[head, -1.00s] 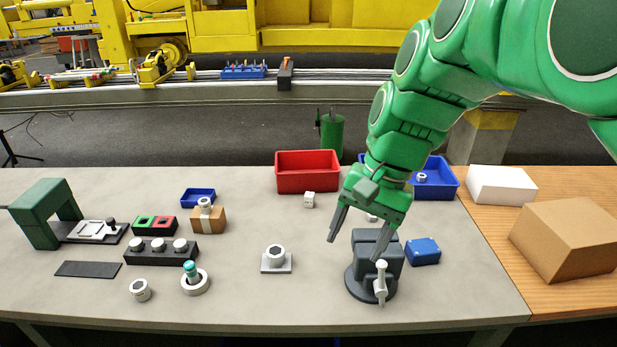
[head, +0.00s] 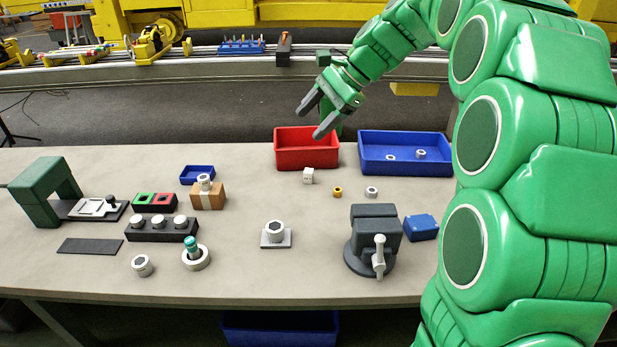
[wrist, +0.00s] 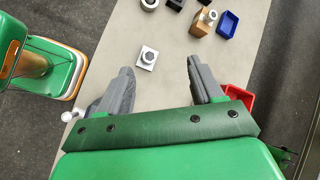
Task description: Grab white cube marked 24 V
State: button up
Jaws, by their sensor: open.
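A small white cube (head: 308,176) sits on the grey table in the head view, just in front of the red bin. It bears small dark marks that I cannot read. My gripper (head: 314,122) is open and empty, raised above the red bin (head: 306,149), up and beyond the cube in the picture. In the wrist view the two fingers of my gripper (wrist: 158,70) stand wide apart with nothing between them. The cube does not show in the wrist view.
A blue bin (head: 405,171) with two small rings stands right of the red bin. A brass nut (head: 337,191) and a steel nut (head: 372,192) lie right of the cube. A grey vise (head: 374,240) stands nearer.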

jog(key=w+d+f+m+t+y, duration=0.1)
jog(key=w+f+m+y, duration=0.15)
jog(key=w, duration=0.75)
jog(key=w+d+f+m+t+y, duration=0.1)
jog(key=w+d+f+m, duration=0.2)
jog(key=w, duration=0.6)
jog(key=w+f+m+t+y, duration=0.1)
jog(key=w+f+m+y, duration=0.2)
jog(key=w, duration=0.7)
jog(key=m+h, duration=0.1)
send_near(303, 181)
jog(key=shift+w+a+r, duration=0.4)
jog(key=shift+a+r, duration=0.35)
jog(key=shift+a, duration=0.1)
jog(key=shift+x, duration=1.25)
jog(key=shift+r+x, duration=0.1)
jog(key=shift+x, duration=1.2)
jog(key=shift+r+x, duration=0.15)
jog(key=shift+x, duration=1.15)
jog(key=shift+s+a, duration=0.15)
jog(key=c, duration=1.1)
jog(key=shift+o, duration=0.2)
